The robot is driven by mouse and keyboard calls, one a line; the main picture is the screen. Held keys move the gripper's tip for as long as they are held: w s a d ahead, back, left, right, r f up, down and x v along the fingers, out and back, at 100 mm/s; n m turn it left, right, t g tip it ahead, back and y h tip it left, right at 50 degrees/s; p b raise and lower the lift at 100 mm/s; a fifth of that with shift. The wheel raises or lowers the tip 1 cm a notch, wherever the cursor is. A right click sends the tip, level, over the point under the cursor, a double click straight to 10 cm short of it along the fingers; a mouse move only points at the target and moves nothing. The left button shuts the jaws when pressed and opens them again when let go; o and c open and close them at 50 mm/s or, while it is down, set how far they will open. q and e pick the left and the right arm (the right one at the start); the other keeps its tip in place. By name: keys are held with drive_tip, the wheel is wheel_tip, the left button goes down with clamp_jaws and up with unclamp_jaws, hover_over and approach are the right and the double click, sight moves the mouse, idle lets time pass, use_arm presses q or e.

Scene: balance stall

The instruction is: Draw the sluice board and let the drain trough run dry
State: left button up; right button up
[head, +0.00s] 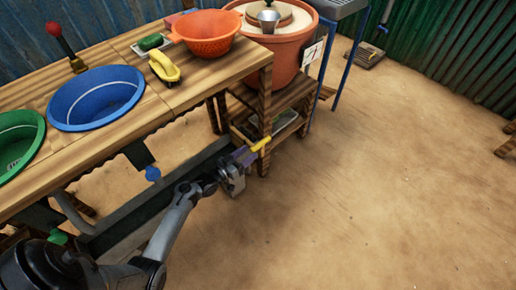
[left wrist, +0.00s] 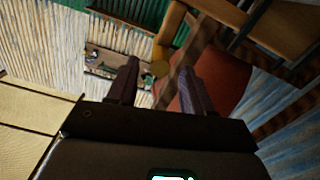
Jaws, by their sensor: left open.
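The drain trough (head: 165,192) is a long dark grey channel low beneath the wooden table, running from lower left toward the table's right leg. A yellow handle-like piece (head: 261,145), perhaps the sluice board's grip, shows at the trough's far end beside that leg; the board itself is not clear. My left gripper (head: 246,154) is right at the yellow piece, its purple fingers pointing toward it. In the left wrist view my left gripper (left wrist: 158,80) is open, with a yellow round end (left wrist: 159,68) seen between the fingertips. Contact cannot be told. My right gripper is out of view.
On the table (head: 160,105) are a blue basin (head: 97,97), a green basin (head: 17,145), an orange colander (head: 207,35) and a red-knobbed lever (head: 60,38). A large terracotta pot (head: 288,50) stands behind on a wooden stand. The sandy floor (head: 380,190) at right is clear.

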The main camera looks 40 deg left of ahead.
sight(258, 144)
use_arm(q)
drive_tip(key=w, duration=0.1)
drive_tip(key=w+b, duration=0.1)
drive_tip(key=w, duration=0.1)
drive_tip(key=w+b, duration=0.1)
drive_tip(key=w, duration=0.1)
drive_tip(key=shift+d+f, duration=0.15)
drive_tip(key=shift+d, duration=0.15)
drive_tip(key=shift+w+d+b, duration=0.1)
drive_tip(key=shift+w+b, duration=0.3)
drive_tip(key=shift+w, duration=0.25)
clamp_jaws()
drive_tip(key=shift+r, duration=0.2)
